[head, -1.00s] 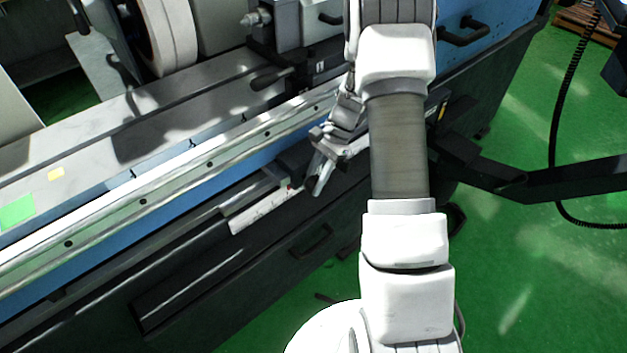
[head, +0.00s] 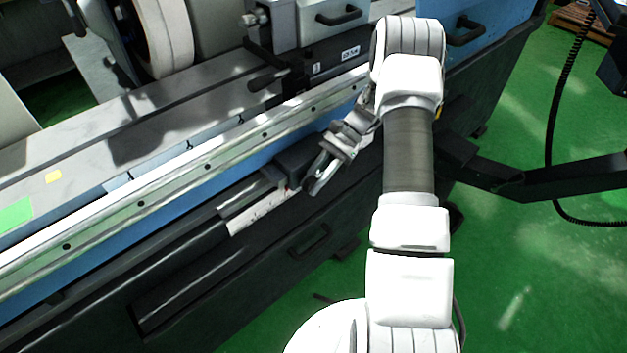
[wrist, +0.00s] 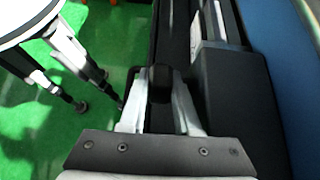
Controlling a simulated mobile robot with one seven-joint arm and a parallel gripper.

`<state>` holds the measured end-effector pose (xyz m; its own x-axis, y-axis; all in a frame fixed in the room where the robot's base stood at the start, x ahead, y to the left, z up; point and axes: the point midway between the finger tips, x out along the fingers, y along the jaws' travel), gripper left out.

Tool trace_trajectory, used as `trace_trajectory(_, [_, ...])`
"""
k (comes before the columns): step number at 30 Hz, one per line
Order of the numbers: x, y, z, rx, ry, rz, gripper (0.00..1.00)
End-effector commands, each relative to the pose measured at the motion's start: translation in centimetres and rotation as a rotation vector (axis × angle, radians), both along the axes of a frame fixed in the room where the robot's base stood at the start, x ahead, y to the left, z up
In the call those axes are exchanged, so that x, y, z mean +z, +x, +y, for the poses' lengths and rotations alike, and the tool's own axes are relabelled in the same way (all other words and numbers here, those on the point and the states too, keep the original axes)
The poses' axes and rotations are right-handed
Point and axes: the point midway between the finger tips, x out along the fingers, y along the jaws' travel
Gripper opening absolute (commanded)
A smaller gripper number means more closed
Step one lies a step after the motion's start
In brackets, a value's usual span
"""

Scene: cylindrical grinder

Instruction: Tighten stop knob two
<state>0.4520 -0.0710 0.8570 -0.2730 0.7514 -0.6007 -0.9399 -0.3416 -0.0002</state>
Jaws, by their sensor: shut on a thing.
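A small black knob (wrist: 160,84) shows in the wrist view between the two pale fingers of my gripper (wrist: 160,98). The fingers touch its sides, and my gripper is shut on it. The knob stands on the side of a black stop block (wrist: 237,90). In the head view my gripper (head: 318,178) is at the near right side of the stop block (head: 296,157), with its fingers covering the knob. No number shows on the knob, so I cannot tell from a mark which one it is.
The block sits on a rail (head: 262,205) along the machine's front. A dark handle (head: 308,240) is below it. The grinding wheel (head: 163,38) is at the upper left. A dark support arm (head: 560,180) crosses at the right. Green floor (head: 500,290) is free at the lower right.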

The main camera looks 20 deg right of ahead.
Motion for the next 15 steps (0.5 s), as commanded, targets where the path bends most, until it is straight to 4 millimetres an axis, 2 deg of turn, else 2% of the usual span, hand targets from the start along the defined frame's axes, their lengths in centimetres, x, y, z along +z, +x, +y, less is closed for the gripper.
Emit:
trace_trajectory(5, [0.07,0.08,-0.09,-0.002,-0.002,-0.002,0.00])
trace_trajectory(6, [0.07,0.08,-0.09,-0.002,-0.002,-0.002,0.33])
trace_trajectory(8, [0.06,0.08,-0.08,-0.002,-0.002,-0.002,0.44])
trace_trajectory(15, [0.01,0.04,-0.04,-0.001,-0.003,-0.002,0.44])
